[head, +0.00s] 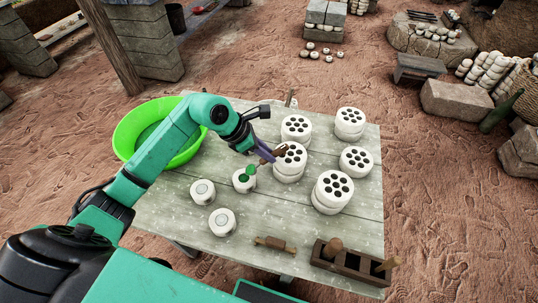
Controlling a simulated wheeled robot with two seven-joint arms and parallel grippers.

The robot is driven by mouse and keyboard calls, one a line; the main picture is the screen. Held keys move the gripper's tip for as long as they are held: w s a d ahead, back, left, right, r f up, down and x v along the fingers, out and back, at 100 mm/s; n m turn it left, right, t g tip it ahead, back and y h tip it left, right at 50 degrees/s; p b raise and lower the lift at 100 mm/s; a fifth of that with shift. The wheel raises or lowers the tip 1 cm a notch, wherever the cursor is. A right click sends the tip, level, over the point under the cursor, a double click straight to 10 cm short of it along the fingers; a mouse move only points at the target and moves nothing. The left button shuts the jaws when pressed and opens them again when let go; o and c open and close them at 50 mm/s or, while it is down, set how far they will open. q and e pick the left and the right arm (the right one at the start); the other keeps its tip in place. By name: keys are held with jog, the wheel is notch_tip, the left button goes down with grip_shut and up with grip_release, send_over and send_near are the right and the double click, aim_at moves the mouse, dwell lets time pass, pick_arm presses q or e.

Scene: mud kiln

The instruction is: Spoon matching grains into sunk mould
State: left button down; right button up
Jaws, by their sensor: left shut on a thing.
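My left gripper (266,154) is shut on a brown-handled spoon (281,150) above the table. A green patch (247,171), apparently at the spoon's lower end, is over a small white pot (241,184); whether it is in the spoon or the pot I cannot tell. Two more white pots with pale grey tops stand at the left (202,191) and front (222,222). White round moulds with dark holes stand at the back (296,127), back right (350,122), middle (289,167), right (356,160) and front right (332,191). Which is sunk is unclear. My right gripper is out of view.
A wooden compartment box (345,264) with wooden-handled items and a small wooden piece (274,243) lie at the front of the pale table (180,222). A bright green basin (188,150) stands at the left. The front middle of the table is mostly clear.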

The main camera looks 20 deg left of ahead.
pick_arm(q)
jog(key=shift+a+f+b, duration=0.15)
jog(key=shift+f+b, duration=0.15)
jog(key=shift+f, duration=0.05)
jog(key=h+b, duration=0.1)
jog(key=b, duration=0.1)
jog(key=s+a+t+h+b, duration=0.1)
jog(key=shift+r+b, duration=0.25)
jog(key=shift+b, duration=0.1)
jog(key=shift+s+a+r+t+h+b, duration=0.35)
jog(key=shift+a+t+h+b, duration=0.3)
jog(key=shift+b, duration=0.6)
jog(key=h+b, duration=0.1)
jog(key=b, duration=0.2)
jog(key=a+t+h+b, duration=0.1)
jog(key=b, duration=0.2)
jog(key=shift+s+a+r, duration=0.1)
jog(key=shift+s+r, duration=0.15)
jog(key=shift+s, duration=0.15)
jog(key=shift+s+a+r+t+h+b, duration=0.15)
jog(key=shift+a+t+h+b, duration=0.1)
jog(key=shift+b, duration=0.7)
jog(key=shift+s+r+b, duration=0.1)
jog(key=shift+r+b, duration=0.05)
jog(key=shift+b, duration=0.15)
